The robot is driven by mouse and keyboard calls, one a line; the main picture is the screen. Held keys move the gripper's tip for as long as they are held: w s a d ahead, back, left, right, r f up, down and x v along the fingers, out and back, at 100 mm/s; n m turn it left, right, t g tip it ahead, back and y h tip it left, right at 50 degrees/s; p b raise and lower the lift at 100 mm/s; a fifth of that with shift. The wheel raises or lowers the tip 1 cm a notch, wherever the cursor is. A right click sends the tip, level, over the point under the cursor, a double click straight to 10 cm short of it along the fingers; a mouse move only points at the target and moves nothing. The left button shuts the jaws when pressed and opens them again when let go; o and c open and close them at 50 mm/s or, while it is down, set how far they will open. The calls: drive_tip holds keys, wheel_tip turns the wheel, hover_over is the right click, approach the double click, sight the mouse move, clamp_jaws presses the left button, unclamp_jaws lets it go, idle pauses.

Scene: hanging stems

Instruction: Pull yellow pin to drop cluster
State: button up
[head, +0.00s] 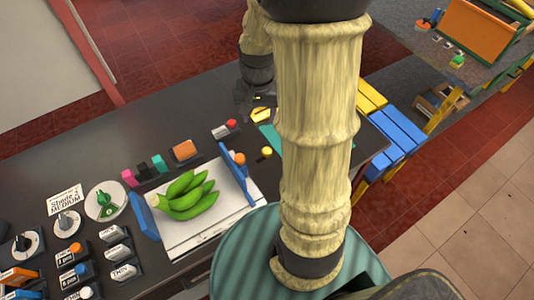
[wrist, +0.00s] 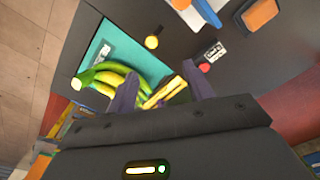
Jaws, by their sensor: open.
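A yellow round knob (wrist: 152,42), which may be the yellow pin, stands on the dark surface in the wrist view, apart from my fingers. It also shows in the head view (head: 267,152). My gripper (wrist: 164,90) is open, with its two dark fingers spread. A cluster of green and yellowish bananas (wrist: 108,78) lies by the left finger, over a teal mat (wrist: 103,42). Yellow long pieces (wrist: 165,92) show between the fingers; I cannot tell whether they touch them.
A green banana cluster (head: 190,198) lies on a white tray (head: 215,236) with blue side walls. A red knob (head: 231,123) and an orange block (head: 185,150) stand nearby. Several labelled switches and dials fill the table's left. Blue and yellow blocks (head: 397,128) lie right of my arm.

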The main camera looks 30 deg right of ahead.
sight(267, 150)
drive_tip(key=d, duration=0.1)
drive_tip(key=d+f+m, duration=0.1)
drive_tip(key=d+m, duration=0.1)
drive_tip(key=shift+w+f+g, duration=0.3)
drive_tip(key=shift+w+f, duration=0.05)
wheel_tip(267, 150, down, 17)
drive_tip(key=shift+f+p, duration=0.2)
drive_tip(key=shift+p, duration=0.1)
idle(0.3)
clamp_jaws()
